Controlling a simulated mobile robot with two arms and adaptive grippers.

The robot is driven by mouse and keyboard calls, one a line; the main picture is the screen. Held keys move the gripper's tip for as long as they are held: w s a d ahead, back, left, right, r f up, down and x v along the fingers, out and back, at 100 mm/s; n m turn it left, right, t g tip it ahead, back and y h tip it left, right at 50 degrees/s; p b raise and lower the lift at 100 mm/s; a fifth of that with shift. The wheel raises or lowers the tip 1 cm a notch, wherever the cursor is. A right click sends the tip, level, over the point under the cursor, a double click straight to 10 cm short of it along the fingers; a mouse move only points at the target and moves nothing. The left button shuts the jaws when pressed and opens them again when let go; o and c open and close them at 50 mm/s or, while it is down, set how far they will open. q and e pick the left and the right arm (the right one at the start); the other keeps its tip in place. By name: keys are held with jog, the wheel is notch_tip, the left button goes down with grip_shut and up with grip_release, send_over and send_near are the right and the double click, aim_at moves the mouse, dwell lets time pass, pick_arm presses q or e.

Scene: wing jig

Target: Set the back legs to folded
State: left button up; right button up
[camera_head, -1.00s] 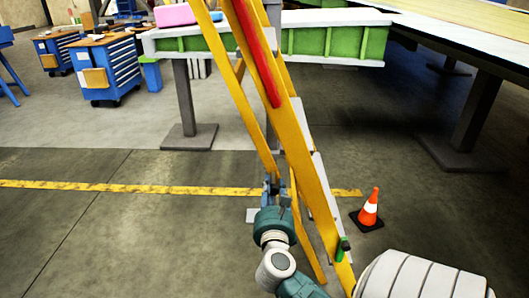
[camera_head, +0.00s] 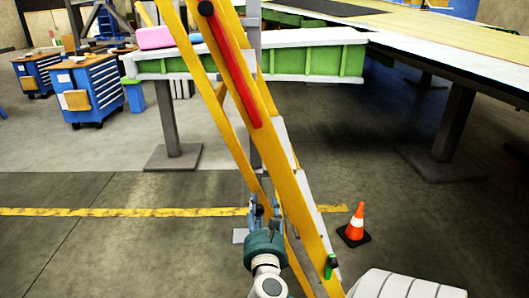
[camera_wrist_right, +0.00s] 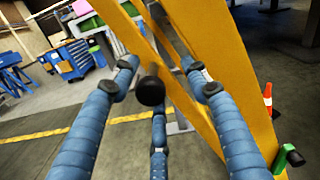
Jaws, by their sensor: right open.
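A yellow stepladder (camera_head: 293,200) with a red bar (camera_head: 237,80) on its side stands in the middle of the head view. A narrower yellow back leg (camera_head: 211,88) slants down to the left of the broad front rail. My right gripper (camera_head: 261,205) is at the lower part of this back leg, its blue fingers open. In the right wrist view the ladder (camera_wrist_right: 205,45) runs past the spread fingers, and a dark round knob-like end (camera_wrist_right: 151,91) shows between them. I cannot tell whether any finger touches the ladder. My left gripper is not in view.
An orange cone (camera_head: 355,222) stands right of the ladder's foot. A green wing structure (camera_head: 310,62) on posts is behind the ladder. Blue tool cabinets (camera_head: 92,90) stand at the back left. The floor left of the ladder is clear.

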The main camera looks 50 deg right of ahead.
jog(key=v, duration=1.1)
jog(key=shift+s, duration=0.2)
